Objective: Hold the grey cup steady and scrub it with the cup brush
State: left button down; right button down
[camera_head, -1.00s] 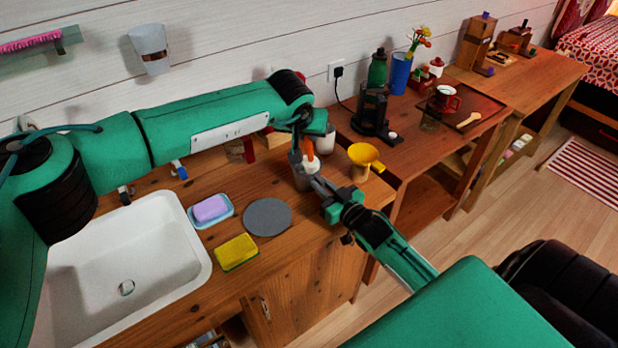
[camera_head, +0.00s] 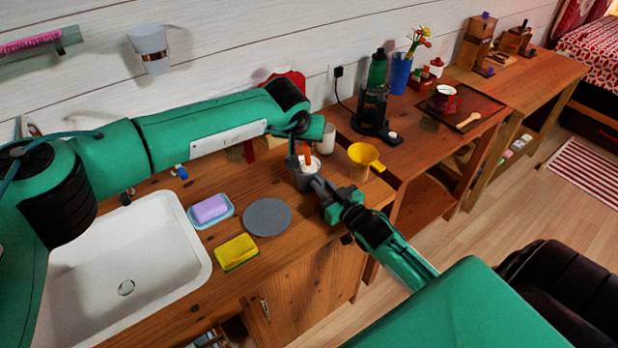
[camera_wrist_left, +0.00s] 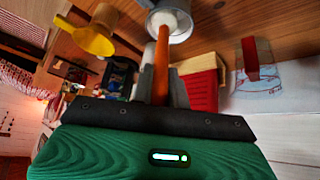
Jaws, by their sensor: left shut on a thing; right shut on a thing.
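The grey cup (camera_head: 305,181) stands near the counter's right end, with white at its mouth. It also shows in the left wrist view (camera_wrist_left: 178,37). My right gripper (camera_head: 319,187) is shut on the cup's near right side. My left gripper (camera_head: 301,152) is above the cup, shut on the orange handle of the cup brush (camera_head: 308,154). In the left wrist view the handle (camera_wrist_left: 161,65) runs between the fingers to a white head (camera_wrist_left: 173,20) at the cup's mouth. How deep the head sits inside is hard to tell.
A yellow funnel-like vessel (camera_head: 362,158) and a pale cup (camera_head: 327,139) stand close behind the grey cup. A grey disc (camera_head: 267,217), a yellow sponge (camera_head: 236,252) and purple soap (camera_head: 210,208) in a blue dish lie left. The white sink (camera_head: 130,262) is farther left.

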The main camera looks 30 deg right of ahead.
pick_arm(q)
jog(key=shift+w+a+r, duration=0.15)
jog(key=shift+w+a, duration=0.1)
jog(key=shift+w, duration=0.1)
jog(key=shift+r, duration=5.45)
pick_arm(e)
jog(key=c, duration=1.3)
grip_release()
jog(key=s, duration=0.8)
jog(key=s+d, duration=0.1)
jog(key=s, duration=0.3)
